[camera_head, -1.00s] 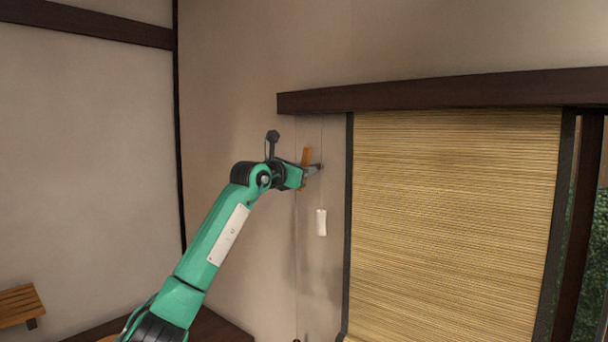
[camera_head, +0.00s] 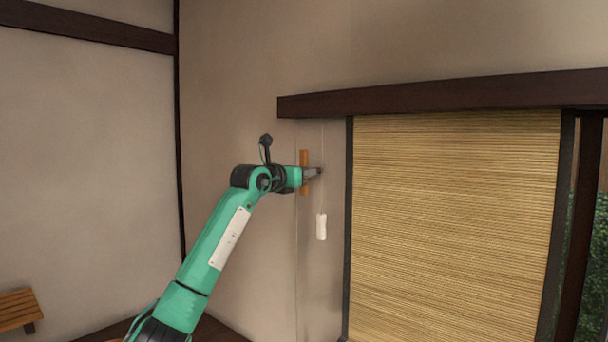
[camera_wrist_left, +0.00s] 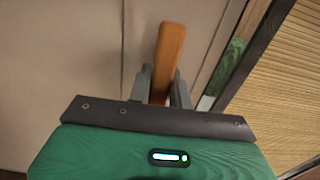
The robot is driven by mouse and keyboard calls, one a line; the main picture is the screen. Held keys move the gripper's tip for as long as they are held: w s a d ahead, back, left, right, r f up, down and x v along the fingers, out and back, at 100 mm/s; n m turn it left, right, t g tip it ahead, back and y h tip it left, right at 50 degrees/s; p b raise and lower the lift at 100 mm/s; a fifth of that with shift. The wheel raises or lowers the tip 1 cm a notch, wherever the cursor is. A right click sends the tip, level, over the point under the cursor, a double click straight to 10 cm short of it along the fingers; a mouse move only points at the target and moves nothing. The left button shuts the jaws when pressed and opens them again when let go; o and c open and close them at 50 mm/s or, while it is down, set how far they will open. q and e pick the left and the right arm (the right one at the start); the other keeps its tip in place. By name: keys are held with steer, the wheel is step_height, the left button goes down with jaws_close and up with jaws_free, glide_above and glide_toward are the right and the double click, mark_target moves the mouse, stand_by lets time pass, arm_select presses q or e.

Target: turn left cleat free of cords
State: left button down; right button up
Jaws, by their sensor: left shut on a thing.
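The left cleat is an orange-brown wooden bar (camera_head: 304,157) on the wall, left of the window blind. It stands about upright in the head view. In the left wrist view the cleat (camera_wrist_left: 168,58) runs up between the fingers. My left gripper (camera_head: 314,172) is at its middle, shut on it. The two grey fingers (camera_wrist_left: 160,85) lie on either side of the bar. A thin cord (camera_head: 296,235) hangs down the wall beside the cleat. Another cord (camera_head: 323,195) ends in a white pull (camera_head: 321,227). The cleat's mount is hidden. My right gripper is not in view.
A lowered bamboo blind (camera_head: 455,220) fills the window right of the cleat, under a dark wooden beam (camera_head: 440,92). A small wooden bench (camera_head: 17,306) shows at lower left. The wall around the cleat is otherwise bare.

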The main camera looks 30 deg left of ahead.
arm_select(q)
steer(key=c, duration=1.3)
jaws_free()
steer(key=shift+f, duration=0.1)
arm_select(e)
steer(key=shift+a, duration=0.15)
arm_select(q)
steer(key=s+b, duration=0.1)
steer(key=s, duration=0.3)
steer(key=s+b, duration=0.2)
steer(key=s, duration=0.3)
steer(key=s+a+b, duration=0.1)
steer(key=s+b, duration=0.1)
steer(key=s, duration=0.2)
steer(key=shift+s, duration=0.35)
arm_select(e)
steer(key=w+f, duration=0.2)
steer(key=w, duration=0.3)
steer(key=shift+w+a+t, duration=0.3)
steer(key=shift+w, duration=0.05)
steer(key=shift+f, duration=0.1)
